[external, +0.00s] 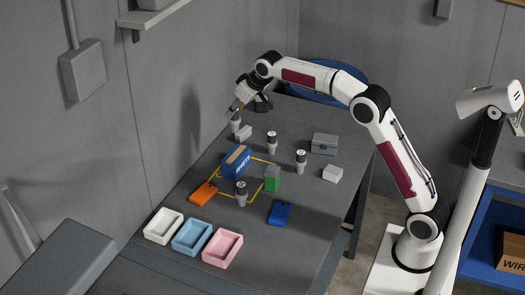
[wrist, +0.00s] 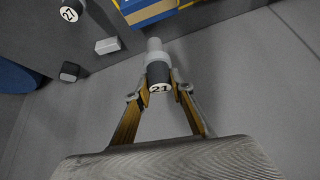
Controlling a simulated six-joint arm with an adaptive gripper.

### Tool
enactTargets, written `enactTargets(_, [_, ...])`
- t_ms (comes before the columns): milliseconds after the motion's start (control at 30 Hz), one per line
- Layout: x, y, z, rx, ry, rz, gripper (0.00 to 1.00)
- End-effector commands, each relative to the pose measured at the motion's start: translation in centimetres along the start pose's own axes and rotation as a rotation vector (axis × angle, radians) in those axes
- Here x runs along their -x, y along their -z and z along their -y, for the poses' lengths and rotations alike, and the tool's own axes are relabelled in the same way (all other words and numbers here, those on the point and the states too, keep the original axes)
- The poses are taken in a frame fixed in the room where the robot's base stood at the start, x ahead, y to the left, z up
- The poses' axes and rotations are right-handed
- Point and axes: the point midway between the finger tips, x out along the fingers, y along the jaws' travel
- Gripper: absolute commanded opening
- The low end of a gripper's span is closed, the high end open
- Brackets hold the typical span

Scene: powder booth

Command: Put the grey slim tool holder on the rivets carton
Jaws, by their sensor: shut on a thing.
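My gripper (external: 237,108) is at the far left of the table, shut on a tool holder (external: 236,123). In the wrist view my gripper (wrist: 160,82) has its two fingers on either side of this holder (wrist: 157,72), which has a dark body, a pale grey slim end and a white cap marked 21. I cannot tell whether it touches the table. The rivets carton (external: 237,161), blue with a tan band, stands nearer the middle of the table. Its edge also shows at the top of the wrist view (wrist: 146,12).
Other tool holders stand at the back (external: 272,143), right (external: 301,161) and front (external: 241,194). A white block (external: 244,134) is close to the held holder. A green box (external: 272,178) and orange box (external: 203,194) flank the carton. The wall is close on the left.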

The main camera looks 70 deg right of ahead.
Motion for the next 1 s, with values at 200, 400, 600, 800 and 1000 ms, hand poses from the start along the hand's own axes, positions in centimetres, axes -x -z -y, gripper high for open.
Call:
enactTargets(200, [-1.0,-0.6,0.0,0.000,0.000,0.000,0.00])
enactTargets(400, [-3.1,-2.0,0.0,0.000,0.000,0.000,0.00])
enactTargets(600, [-4.8,-3.0,0.0,0.000,0.000,-0.002,0.00])
enactTargets(800, [-5.2,-3.3,0.0,0.000,0.000,-0.003,0.00])
enactTargets(1000, [-5.2,-3.3,0.0,0.000,0.000,-0.003,0.00])
